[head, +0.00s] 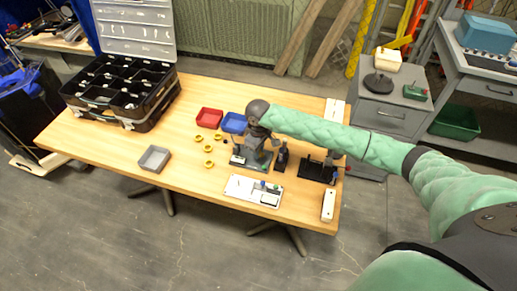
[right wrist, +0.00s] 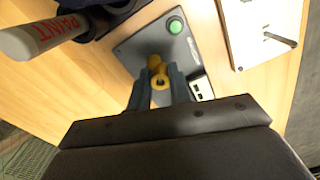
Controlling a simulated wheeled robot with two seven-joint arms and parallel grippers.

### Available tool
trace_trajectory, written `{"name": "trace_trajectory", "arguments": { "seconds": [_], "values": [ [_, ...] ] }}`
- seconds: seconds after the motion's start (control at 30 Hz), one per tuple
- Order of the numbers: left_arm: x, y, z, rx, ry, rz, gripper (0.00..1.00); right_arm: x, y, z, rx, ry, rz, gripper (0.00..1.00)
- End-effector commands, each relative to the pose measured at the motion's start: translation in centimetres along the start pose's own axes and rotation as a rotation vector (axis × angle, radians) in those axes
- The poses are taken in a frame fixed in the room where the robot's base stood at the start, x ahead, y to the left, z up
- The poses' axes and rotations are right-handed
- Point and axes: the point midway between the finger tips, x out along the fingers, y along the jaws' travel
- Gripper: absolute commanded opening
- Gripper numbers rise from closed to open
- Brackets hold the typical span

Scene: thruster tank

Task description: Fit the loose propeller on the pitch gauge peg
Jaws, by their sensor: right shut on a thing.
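My right gripper (right wrist: 160,90) is shut on a small yellow propeller (right wrist: 161,81) with a dark hole in its middle. In the right wrist view the propeller is over the near edge of a grey plate with a round green button (right wrist: 175,26), apparently the pitch gauge. Whether they touch, and where the peg is, I cannot tell. In the head view my right gripper (head: 252,143) is low over this device (head: 240,161), and the arm hides part of it. Several other yellow propellers (head: 208,149) lie on the table to its left. My left gripper is not in view.
A white board (head: 238,187) lies in front of the device. A black stand (head: 318,171) is to its right. Red (head: 209,118) and blue (head: 233,123) trays are behind. A paint marker (right wrist: 45,36) shows close by. The table is clear around the grey tray (head: 153,159).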

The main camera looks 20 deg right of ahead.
Motion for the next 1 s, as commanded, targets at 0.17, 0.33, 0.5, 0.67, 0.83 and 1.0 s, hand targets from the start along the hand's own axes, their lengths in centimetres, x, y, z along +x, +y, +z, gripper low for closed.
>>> {"name": "trace_trajectory", "arguments": {
  "seconds": [0.17, 0.33, 0.5, 0.67, 0.83, 1.0],
  "values": [
    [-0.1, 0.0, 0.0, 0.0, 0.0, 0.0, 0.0, 0.4, 0.0, 0.0, 0.0, -0.001, -0.001, 0.0],
    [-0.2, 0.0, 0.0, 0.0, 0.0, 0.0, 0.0, 0.8, 0.0, 0.0, 0.0, -0.001, -0.001, 0.0],
    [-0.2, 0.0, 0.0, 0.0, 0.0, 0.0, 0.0, 0.9, 0.0, 0.0, 0.0, -0.001, 0.0, 0.0],
    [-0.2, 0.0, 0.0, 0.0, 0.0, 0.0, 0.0, 0.9, 0.0, 0.0, 0.0, 0.0, 0.0, 0.0],
    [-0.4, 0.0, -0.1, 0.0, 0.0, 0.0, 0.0, 0.9, 0.0, 0.0, 0.0, -0.001, 0.0, 0.0],
    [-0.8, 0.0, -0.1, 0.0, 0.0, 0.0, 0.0, 1.2, 0.0, 0.0, 0.0, 0.0, 0.0, 0.0]
  ]
}}
